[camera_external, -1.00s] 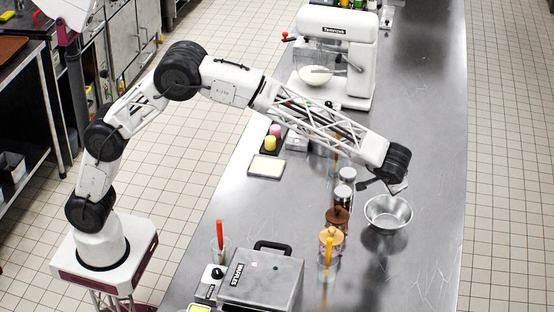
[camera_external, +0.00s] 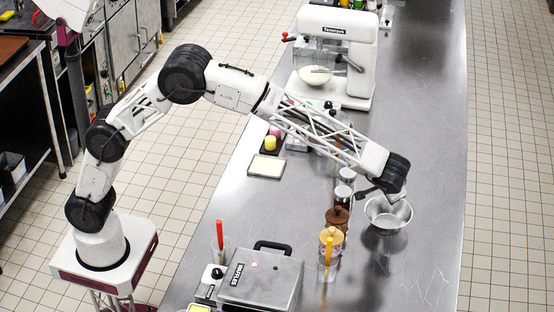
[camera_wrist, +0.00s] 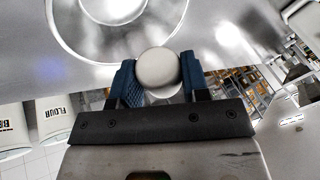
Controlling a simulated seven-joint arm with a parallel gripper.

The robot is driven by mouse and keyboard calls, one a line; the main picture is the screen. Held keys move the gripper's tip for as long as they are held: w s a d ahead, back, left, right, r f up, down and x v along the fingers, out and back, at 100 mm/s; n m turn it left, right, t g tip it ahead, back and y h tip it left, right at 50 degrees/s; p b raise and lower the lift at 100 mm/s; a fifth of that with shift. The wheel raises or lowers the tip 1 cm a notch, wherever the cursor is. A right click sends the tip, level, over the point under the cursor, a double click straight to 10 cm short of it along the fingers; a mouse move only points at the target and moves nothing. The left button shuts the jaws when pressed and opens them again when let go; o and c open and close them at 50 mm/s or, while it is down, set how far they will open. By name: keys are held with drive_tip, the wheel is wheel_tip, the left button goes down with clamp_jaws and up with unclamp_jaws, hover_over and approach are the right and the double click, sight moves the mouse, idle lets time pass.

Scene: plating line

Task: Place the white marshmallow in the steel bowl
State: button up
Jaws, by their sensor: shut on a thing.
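The white marshmallow (camera_wrist: 158,68) is held between the two blue fingertips of my gripper (camera_wrist: 158,82) in the wrist view. In the outside view the gripper (camera_external: 388,194) is over the steel bowl (camera_external: 386,222), close above its rim. The bowl is upright on the steel counter and also shows at the top of the wrist view (camera_wrist: 70,36), ahead of the marshmallow and cut off by the frame edge. I cannot clearly make out the marshmallow in the outside view.
A grey press (camera_external: 262,280) is at the front left. A white mixer (camera_external: 338,55) stands farther back. The counter (camera_external: 425,150) right of and behind the bowl is clear.

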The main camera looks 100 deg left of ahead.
hover_over(386, 225)
drive_tip(key=shift+f, duration=3.75)
drive_tip(key=o, duration=0.7)
drive_tip(key=shift+r, duration=3.5)
drive_tip(key=shift+s, duration=0.1)
